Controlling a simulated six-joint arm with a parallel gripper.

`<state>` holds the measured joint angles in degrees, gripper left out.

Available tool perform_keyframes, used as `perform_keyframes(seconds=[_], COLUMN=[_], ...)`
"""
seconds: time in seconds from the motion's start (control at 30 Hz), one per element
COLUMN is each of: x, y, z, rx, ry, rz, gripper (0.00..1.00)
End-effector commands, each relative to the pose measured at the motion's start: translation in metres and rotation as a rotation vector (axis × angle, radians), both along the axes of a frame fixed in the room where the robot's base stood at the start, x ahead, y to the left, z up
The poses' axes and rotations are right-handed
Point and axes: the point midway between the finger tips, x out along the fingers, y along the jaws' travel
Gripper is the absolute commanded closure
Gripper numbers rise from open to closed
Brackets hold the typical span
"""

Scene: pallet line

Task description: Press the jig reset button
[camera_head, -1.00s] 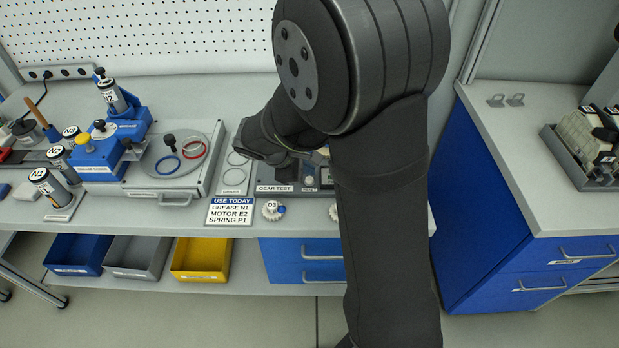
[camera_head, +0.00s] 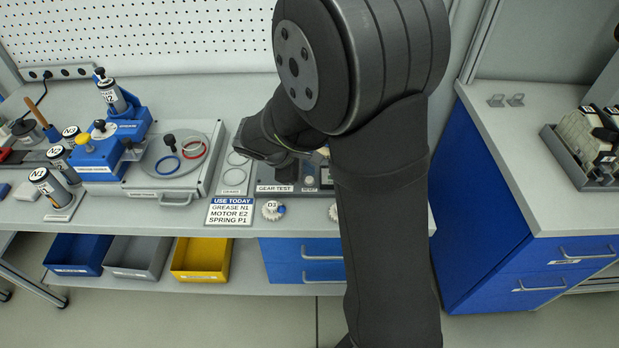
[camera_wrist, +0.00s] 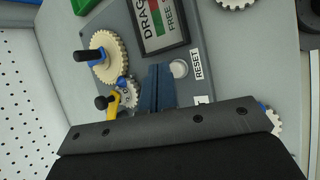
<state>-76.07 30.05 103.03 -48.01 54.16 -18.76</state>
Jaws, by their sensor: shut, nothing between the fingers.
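The jig reset button (camera_wrist: 179,68) is a pale round cap beside a RESET label (camera_wrist: 197,65) on the grey gear test jig (camera_wrist: 201,83) in the wrist view. My gripper (camera_wrist: 160,69) is shut and empty, its blue-grey fingertips just left of the button. I cannot tell whether they touch the panel. The button is not pushed by the fingers in this view.
A DRAG/FREE display (camera_wrist: 160,22) lies beyond the fingers. A large cream gear (camera_wrist: 108,58) and a yellow lever (camera_wrist: 113,104) stand left of them, with black knobs. A blue fixture (camera_head: 100,158) with canisters and a USE TODAY card (camera_head: 230,211) are farther left.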

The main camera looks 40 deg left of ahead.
Motion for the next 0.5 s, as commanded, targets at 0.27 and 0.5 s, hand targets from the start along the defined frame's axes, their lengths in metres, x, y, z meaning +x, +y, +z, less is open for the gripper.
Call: perform_keyframes(seconds=[0.27,0.5], x=[0.0,0.0001], y=[-0.0001,-0.0002], z=[-0.002,-0.0087], rx=[-0.001,0.0], ry=[0.0,0.0], rz=[0.001,0.0], gripper=[1.0,1.0])
